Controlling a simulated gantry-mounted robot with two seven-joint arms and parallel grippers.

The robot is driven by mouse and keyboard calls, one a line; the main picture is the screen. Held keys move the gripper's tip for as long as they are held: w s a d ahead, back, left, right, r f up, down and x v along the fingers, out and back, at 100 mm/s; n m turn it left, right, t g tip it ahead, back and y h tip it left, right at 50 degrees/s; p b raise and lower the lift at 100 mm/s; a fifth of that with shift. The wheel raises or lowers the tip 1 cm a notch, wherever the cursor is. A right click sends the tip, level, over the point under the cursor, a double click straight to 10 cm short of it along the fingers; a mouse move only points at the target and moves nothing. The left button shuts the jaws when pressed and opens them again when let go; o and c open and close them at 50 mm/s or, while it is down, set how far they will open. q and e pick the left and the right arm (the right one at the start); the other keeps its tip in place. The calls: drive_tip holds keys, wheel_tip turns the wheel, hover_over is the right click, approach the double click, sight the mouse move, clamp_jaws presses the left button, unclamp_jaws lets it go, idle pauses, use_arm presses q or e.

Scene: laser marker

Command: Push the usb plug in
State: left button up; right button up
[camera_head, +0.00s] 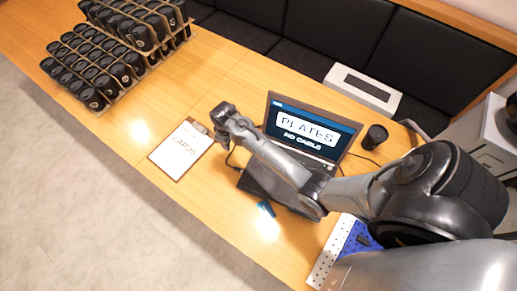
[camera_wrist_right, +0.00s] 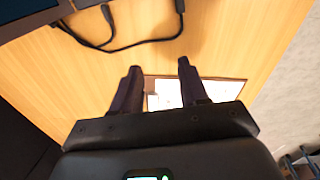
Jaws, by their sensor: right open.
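The laptop (camera_head: 262,180) stands open on the table, its screen (camera_head: 305,130) reading "PLATES NO CABLE". A black cable (camera_wrist_right: 118,46) lies looped on the table beside the laptop edge in the right wrist view, with a dark end piece (camera_wrist_right: 180,6) at the top edge. I cannot tell for sure whether that piece is the usb plug. My right gripper (camera_head: 222,122) is left of the laptop, above the table near the clipboard. In the wrist view its fingers (camera_wrist_right: 159,72) are apart with nothing held between them, and the cable lies beyond the tips. My left gripper is out of view.
A clipboard (camera_head: 182,150) marked "CARDS" lies left of the laptop. Racks of black cups (camera_head: 98,62) stand at the far left. A small blue item (camera_head: 265,209) lies in front.

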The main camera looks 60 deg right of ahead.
sight(236, 168)
drive_tip(key=shift+g, duration=0.3)
drive_tip(key=s+a+f, duration=0.1)
drive_tip(key=f, duration=0.3)
drive_tip(key=s+a+f+b, duration=0.1)
drive_tip(key=f, duration=0.3)
drive_tip(key=s+a+f, duration=0.1)
drive_tip(key=s+f, duration=0.1)
drive_tip(key=f, duration=0.3)
drive_tip(key=shift+f+b, duration=0.1)
drive_tip(key=shift+b, duration=0.25)
drive_tip(key=shift+f, duration=0.7)
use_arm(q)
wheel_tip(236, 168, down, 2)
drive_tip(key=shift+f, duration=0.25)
use_arm(e)
clamp_jaws()
